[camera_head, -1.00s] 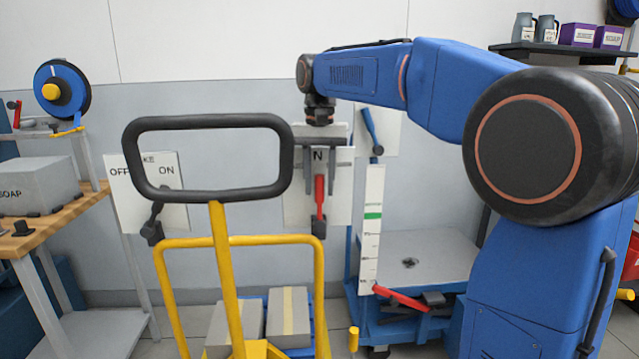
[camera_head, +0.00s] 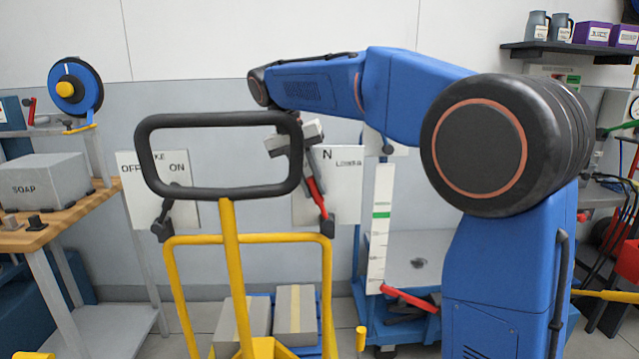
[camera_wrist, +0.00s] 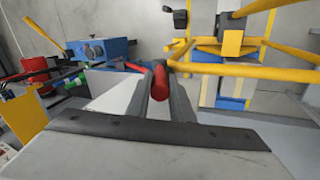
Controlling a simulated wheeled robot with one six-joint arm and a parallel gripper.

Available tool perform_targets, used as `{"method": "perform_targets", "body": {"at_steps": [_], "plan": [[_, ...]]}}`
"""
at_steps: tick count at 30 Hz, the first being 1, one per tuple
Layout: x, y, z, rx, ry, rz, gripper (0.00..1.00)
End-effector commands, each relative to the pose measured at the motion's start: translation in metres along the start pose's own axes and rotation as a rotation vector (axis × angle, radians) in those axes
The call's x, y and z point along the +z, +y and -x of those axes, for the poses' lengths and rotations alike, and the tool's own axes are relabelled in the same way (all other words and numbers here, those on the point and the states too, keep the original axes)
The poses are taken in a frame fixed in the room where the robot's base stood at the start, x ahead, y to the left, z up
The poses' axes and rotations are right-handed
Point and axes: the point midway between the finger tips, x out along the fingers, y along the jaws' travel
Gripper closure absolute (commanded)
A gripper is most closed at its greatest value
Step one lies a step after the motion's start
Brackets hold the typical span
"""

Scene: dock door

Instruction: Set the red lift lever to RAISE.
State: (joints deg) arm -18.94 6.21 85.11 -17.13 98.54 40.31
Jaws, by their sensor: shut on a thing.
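The red lever (camera_head: 318,195) is on a white wall panel (camera_head: 345,190) marked N, with a smaller word to the right that seems to read LOWER. In the wrist view the red lever (camera_wrist: 160,84) sits between my two fingers. The panel's left part, with any RAISE mark, is hidden behind my gripper and the black cart handle (camera_head: 215,120).
A yellow cart frame (camera_head: 245,240) stands in front of the panel. An OFF/ON panel (camera_head: 150,190) is at left. At right are a blue lift table (camera_head: 385,335) with a red pedal (camera_head: 408,298) and a white scale (camera_head: 380,235).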

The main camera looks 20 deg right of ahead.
Motion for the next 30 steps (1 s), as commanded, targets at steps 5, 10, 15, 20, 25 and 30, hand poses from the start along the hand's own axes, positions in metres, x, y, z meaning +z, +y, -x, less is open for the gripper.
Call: {"method": "perform_targets", "body": {"at_steps": [5,10,15,20,25,30], "plan": [[0.001,-0.004,-0.001,0.032,0.005,0.0,1.0],[0.001,-0.004,-0.001,0.033,0.005,-0.001,1.0],[0.001,-0.004,-0.001,0.032,0.006,-0.001,0.63],[0.001,-0.004,0.0,0.031,0.006,-0.001,0.61],[0.001,-0.004,0.001,0.031,0.007,-0.001,0.61],[0.0,-0.005,0.014,0.03,0.008,0.0,0.61]]}}
